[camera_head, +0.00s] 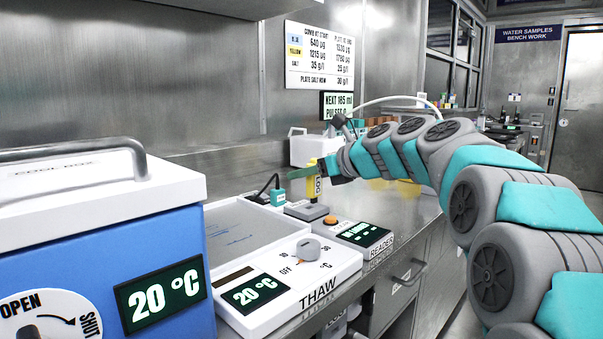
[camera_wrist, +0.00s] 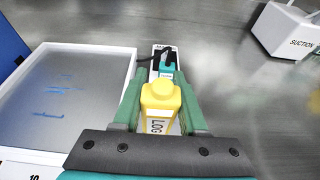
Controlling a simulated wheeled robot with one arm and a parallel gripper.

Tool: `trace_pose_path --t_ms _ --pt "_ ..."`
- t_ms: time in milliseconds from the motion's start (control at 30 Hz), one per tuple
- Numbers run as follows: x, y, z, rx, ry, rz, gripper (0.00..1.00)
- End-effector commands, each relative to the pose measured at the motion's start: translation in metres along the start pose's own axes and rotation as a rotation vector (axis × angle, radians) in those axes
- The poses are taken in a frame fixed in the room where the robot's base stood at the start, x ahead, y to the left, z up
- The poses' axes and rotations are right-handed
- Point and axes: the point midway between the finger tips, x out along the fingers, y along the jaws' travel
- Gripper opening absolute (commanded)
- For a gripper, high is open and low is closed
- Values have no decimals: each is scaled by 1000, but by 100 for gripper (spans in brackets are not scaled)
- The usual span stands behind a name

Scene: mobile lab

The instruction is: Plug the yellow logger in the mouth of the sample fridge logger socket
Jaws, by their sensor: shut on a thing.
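The yellow logger (camera_head: 313,187) is upright in my gripper (camera_head: 322,169), above the bench near the reader. In the wrist view the logger (camera_wrist: 159,105), marked LOG, sits between the two green fingers of my gripper (camera_wrist: 160,98), which are shut on it. The logger hides part of what lies below it, and I cannot tell whether it touches the device beneath. I cannot identify the sample fridge or its logger socket in either view.
A teal plug with a black cable (camera_head: 278,197) stands just left of the logger; it also shows in the wrist view (camera_wrist: 167,68). The thaw plate (camera_head: 335,262), reader (camera_head: 364,236) and blue cool box (camera_head: 70,270) are nearby. A white suction box (camera_wrist: 285,32) stands at the back right.

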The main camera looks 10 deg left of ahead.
Motion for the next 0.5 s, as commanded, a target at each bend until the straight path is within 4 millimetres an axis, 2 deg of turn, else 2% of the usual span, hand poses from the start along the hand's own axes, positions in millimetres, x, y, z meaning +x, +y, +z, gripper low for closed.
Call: trace_pose_path --t_ms 500 --pt "-79 50 -18 -1 -1 0 0"
